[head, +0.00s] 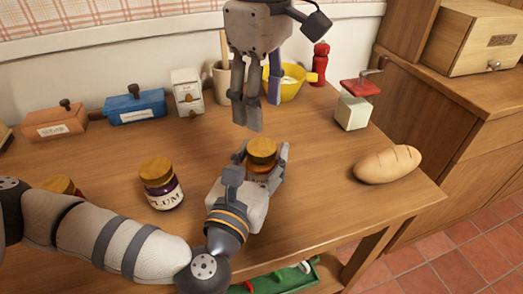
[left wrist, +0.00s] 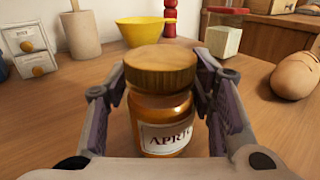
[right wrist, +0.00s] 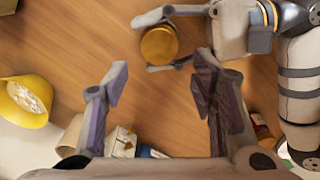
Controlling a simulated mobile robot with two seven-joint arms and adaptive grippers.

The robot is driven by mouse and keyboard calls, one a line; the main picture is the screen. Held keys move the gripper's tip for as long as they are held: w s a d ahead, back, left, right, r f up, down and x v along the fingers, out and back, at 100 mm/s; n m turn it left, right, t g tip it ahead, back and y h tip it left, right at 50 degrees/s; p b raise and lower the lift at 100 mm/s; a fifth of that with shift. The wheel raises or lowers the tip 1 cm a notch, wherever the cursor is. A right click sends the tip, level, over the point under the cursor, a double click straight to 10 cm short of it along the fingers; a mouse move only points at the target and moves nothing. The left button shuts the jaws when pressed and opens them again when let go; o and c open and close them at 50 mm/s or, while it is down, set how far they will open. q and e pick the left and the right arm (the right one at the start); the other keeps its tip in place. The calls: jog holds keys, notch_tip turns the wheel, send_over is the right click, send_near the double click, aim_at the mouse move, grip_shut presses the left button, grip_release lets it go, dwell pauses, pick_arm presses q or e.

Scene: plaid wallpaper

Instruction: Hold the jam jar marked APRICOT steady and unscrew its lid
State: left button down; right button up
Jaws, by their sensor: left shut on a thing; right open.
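The jam jar (left wrist: 163,120) stands upright on the table, with amber contents and a label whose visible letters read "APRIC" or similar. Its gold lid (head: 262,152) is on; the lid also shows in the left wrist view (left wrist: 162,68) and the right wrist view (right wrist: 159,45). My left gripper (head: 265,165) is shut on the jar's body from both sides, below the lid. My right gripper (right wrist: 160,85) is open and empty, pointing down; in the head view (head: 247,122) it hangs above and slightly behind the lid, apart from it.
A PLUM jar (head: 161,185) stands left of my left gripper, with another jar (head: 62,186) partly behind my left arm. A bread loaf (head: 387,164) and a grinder (head: 353,110) are to the right. A yellow bowl (head: 291,84) and boxes (head: 135,107) line the back.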

aim_at(261, 147)
jog(key=m, duration=0.6)
jog(key=shift+s+f, duration=0.1)
jog(key=m, duration=0.4)
jog(key=shift+m, duration=0.3)
jog(key=m, duration=0.3)
jog(key=shift+m, duration=0.3)
jog(key=m, duration=1.1)
jog(key=shift+m, duration=0.3)
notch_tip(261, 147, down, 8)
jog(key=shift+r, duration=0.1)
jog(key=c, duration=1)
jog(key=o, duration=1.3)
